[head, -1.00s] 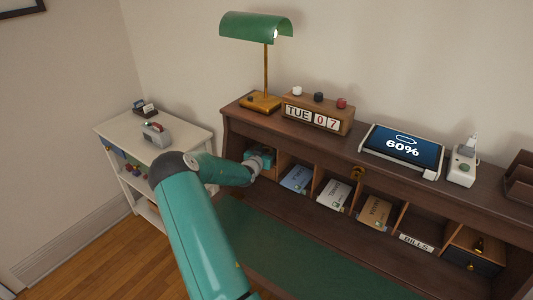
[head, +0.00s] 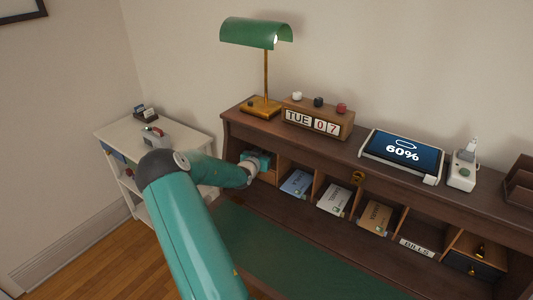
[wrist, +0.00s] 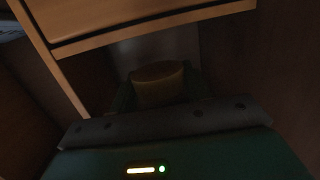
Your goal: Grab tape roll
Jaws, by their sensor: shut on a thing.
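My gripper (head: 258,161) is inside the leftmost open compartment of the dark wooden desk (head: 330,251). In the wrist view its green fingers are shut on a rounded, yellowish-brown thing (wrist: 158,82) that looks like the tape roll. That view is dark, and the thing's far side and lower part are hidden. In the head view my gripper and the compartment wall hide it.
A wooden panel (wrist: 130,20) is close above my gripper. A green lamp (head: 257,33) and a calendar (head: 318,118) stand on top. A white shelf (head: 180,133) is at left.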

